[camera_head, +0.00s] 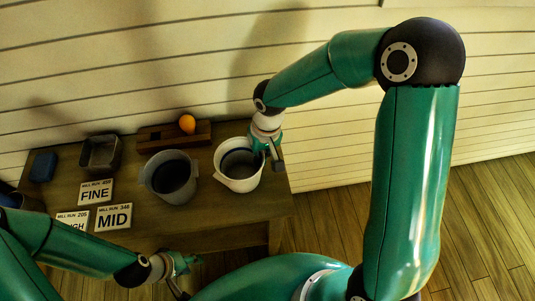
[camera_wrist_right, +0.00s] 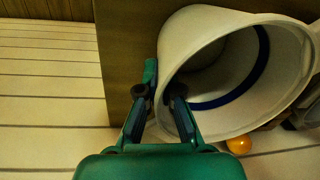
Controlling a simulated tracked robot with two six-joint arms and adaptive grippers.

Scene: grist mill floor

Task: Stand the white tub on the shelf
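The white tub (camera_head: 228,178) stands upright at the right end of the wooden table, with a dark blue band inside. In the right wrist view the tub (camera_wrist_right: 225,25) fills the upper right, mouth towards me. My right gripper (camera_head: 268,157) is at the tub's right rim. In the wrist view its fingers (camera_wrist_right: 160,98) straddle the wall, one outside and one inside; whether they press on it is unclear. My left gripper (camera_head: 188,276) is open and empty in front of the table. No shelf is clearly identifiable.
A grey tub (camera_head: 158,190) stands left of the white one. Behind is a low wooden block (camera_head: 150,138) with an orange ball (camera_head: 187,124). A metal tin (camera_head: 100,153), a blue item (camera_head: 43,166) and sign cards (camera_head: 97,191) lie at the left. The plank wall is close behind.

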